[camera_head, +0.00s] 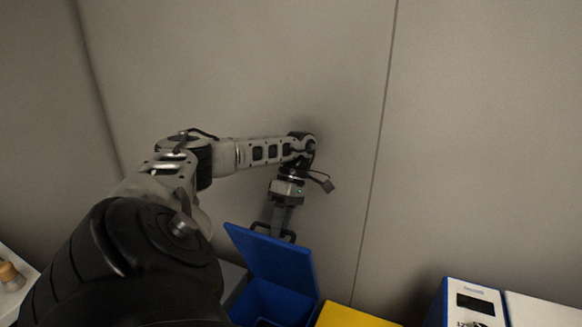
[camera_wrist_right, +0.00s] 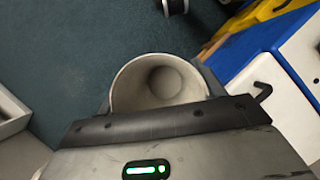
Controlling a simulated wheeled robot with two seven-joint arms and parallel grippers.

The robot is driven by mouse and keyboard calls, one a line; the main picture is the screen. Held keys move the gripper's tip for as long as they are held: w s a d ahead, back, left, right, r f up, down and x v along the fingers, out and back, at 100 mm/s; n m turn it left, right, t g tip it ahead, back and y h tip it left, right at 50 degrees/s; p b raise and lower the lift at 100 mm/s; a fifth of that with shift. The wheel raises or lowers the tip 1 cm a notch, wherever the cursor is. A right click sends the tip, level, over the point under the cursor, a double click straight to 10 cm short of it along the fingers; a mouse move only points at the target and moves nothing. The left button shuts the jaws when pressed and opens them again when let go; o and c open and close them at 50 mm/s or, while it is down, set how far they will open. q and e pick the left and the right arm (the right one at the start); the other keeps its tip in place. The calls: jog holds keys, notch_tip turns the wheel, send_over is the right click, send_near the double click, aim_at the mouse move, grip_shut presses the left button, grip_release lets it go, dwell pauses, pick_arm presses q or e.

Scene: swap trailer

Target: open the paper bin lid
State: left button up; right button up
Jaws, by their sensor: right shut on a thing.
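The blue bin (camera_head: 266,301) stands at the bottom middle of the head view. I take it to be the paper bin, though no label shows. Its blue lid (camera_head: 272,258) is raised and tilted steeply, with a dark handle (camera_head: 290,236) at its top edge. My left gripper (camera_head: 278,228) points down at the handle, behind the lid's top edge. Its fingertips are partly hidden, so I cannot tell whether it grips the handle. In the right wrist view, my right gripper (camera_wrist_right: 158,103) is shut on a pale grey, round, hollow cup-like thing (camera_wrist_right: 128,87).
A yellow bin lid (camera_head: 345,316) lies right of the blue bin. A blue and white box (camera_head: 472,302) stands further right. A plain wall (camera_head: 480,130) rises behind. A brown-topped object (camera_head: 9,274) sits at far left. Dark green floor (camera_wrist_right: 60,60) shows in the wrist view.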

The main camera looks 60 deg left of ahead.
pick_arm(q)
jog(key=shift+r, duration=0.2)
jog(key=s+d+r+p, duration=0.1)
jog(key=s+d+r, duration=0.6)
jog(key=d+r, duration=0.5)
jog(key=shift+r, duration=0.45)
dwell(0.3)
